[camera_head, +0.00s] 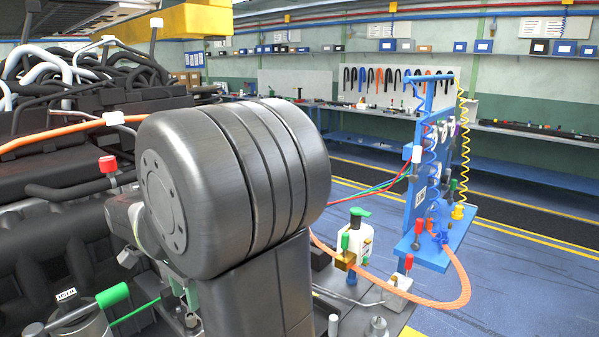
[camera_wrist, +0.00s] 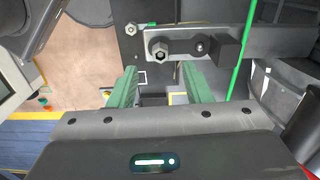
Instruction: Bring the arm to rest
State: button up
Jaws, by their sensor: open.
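My gripper (camera_wrist: 160,82) shows in the wrist view as two green fingers, spread apart with nothing held between them. Just beyond the fingertips is a grey metal bracket (camera_wrist: 182,46) with a hex bolt and a dark block on it. I cannot tell the gap between them. In the head view my large grey arm joint fills the middle and hides much of what lies behind it; the gripper cannot be made out clearly there.
A dark engine assembly (camera_head: 60,235) with cables stands close on the left. A blue stand (camera_head: 430,252) with coiled hoses is at right. An orange hose (camera_head: 463,280) loops near a white bottle (camera_head: 357,245). A green line (camera_wrist: 241,60) runs beside the bracket. Blue floor (camera_head: 520,290) is clear at right.

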notch_tip(320, 180, up, 8)
notch_tip(320, 180, down, 14)
jog(key=shift+f+p, duration=0.1)
jog(key=shift+p, duration=0.5)
jog(key=shift+w+n, duration=0.1)
jog(key=shift+n, duration=0.3)
jog(key=n, duration=0.4)
jog(key=shift+n, duration=0.3)
jog(key=n, duration=1.2)
jog(key=shift+r+n, duration=0.2)
jog(key=shift+n, duration=0.1)
jog(key=n, duration=0.6)
jog(key=m, duration=1.2)
jog(key=shift+m, duration=0.4)
